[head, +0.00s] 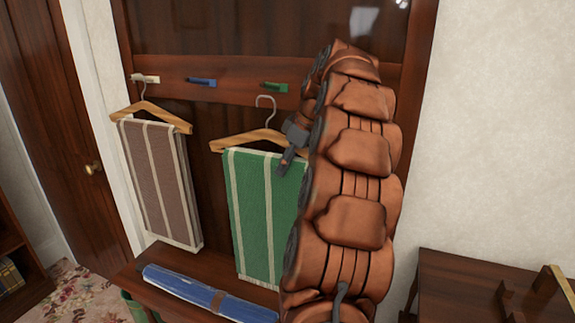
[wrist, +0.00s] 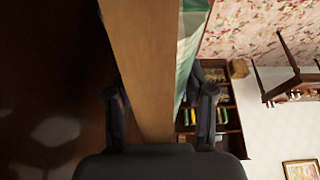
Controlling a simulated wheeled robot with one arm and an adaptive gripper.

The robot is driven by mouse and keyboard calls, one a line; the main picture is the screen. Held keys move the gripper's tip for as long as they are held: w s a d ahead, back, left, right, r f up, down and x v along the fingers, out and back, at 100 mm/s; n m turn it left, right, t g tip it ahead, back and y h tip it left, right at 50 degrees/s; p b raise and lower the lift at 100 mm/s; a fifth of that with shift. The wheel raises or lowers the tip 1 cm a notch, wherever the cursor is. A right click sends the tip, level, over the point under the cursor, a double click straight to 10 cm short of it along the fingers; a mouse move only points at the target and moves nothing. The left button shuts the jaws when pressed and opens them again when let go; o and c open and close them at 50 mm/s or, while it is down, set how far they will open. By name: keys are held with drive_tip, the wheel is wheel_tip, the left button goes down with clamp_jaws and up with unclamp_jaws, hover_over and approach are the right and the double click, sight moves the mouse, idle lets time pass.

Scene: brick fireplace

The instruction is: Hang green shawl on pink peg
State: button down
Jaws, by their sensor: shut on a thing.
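The green shawl (head: 262,215) with cream stripes drapes over a wooden hanger (head: 240,142), held off the floor in front of the dark panel. The hanger's grey hook (head: 267,103) points up and shows just below the green peg (head: 274,87); their separation in depth is unclear. My gripper (head: 292,145) is shut on the hanger's right side. In the wrist view the wooden hanger (wrist: 145,65) runs between the fingers, with a strip of green shawl (wrist: 188,55) beside it. I see no pink peg; my arm covers the rail's right part.
A brown striped shawl (head: 160,180) hangs on its hanger at the cream peg (head: 146,78). A blue peg (head: 202,82) is bare. A wooden table (head: 465,285) stands at right.

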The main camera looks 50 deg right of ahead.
drive_tip(key=shift+f+p, duration=0.4)
drive_tip(key=shift+f, duration=0.1)
drive_tip(key=shift+a+f, duration=0.1)
drive_tip(key=shift+f, duration=0.1)
drive_tip(key=shift+c, duration=2)
unclamp_jaws()
drive_tip(key=shift+r, duration=0.1)
drive_tip(key=shift+b+v, duration=1.25)
drive_tip(key=shift+v, duration=2.35)
drive_tip(key=p+v, duration=0.4)
drive_tip(key=v, duration=0.1)
drive_tip(key=shift+w+a, duration=0.1)
